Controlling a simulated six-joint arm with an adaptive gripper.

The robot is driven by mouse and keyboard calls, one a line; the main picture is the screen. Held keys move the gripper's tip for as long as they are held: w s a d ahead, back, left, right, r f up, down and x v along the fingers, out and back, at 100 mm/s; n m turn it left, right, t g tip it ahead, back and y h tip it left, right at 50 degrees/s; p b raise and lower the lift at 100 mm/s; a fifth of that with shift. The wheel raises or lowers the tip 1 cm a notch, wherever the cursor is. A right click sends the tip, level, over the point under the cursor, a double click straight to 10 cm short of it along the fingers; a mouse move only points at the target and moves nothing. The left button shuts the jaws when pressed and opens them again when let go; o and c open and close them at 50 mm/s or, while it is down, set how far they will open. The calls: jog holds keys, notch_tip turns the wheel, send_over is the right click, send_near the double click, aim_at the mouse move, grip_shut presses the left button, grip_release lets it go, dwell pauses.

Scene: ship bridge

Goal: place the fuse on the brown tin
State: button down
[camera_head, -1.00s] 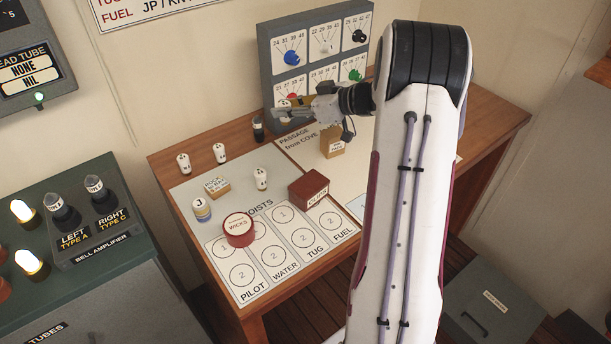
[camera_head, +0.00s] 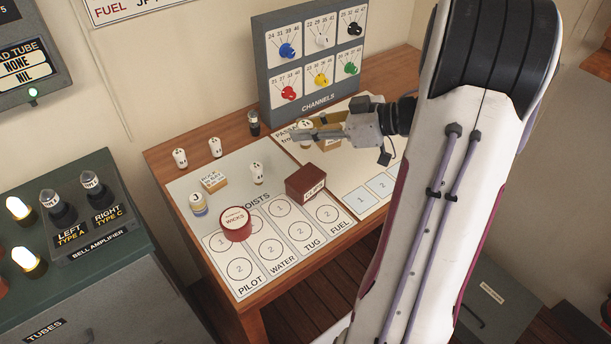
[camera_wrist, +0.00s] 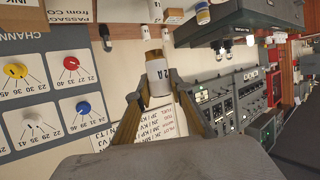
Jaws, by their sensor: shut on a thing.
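My gripper (camera_head: 306,134) is shut on the fuse (camera_wrist: 158,72), a small cylinder with a white label and a metal end, held between the two fingers in the wrist view. In the head view the fuse (camera_head: 305,126) shows only as a small pale piece at the fingertips, above the desk. A dark reddish-brown box-shaped tin marked CLIPS (camera_head: 304,180), the likeliest brown tin, stands on the desk in front of my gripper, apart from it. Its visible top looks bare.
A round red WICKS tin (camera_head: 236,228) stands on the printed circles. Several small white tubes, a tan box (camera_head: 213,180), a yellow-blue jar (camera_head: 198,204) and a dark tube (camera_head: 254,124) stand leftward. Another tan box is partly behind my gripper. The channels panel (camera_head: 310,60) rises at the back.

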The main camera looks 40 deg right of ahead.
jog(key=shift+f, duration=0.15)
send_over(306, 177)
jog(key=shift+f, duration=3)
jog(key=shift+f, duration=1.85)
jog(key=shift+f, duration=0.15)
jog(key=c, duration=1.8)
grip_release()
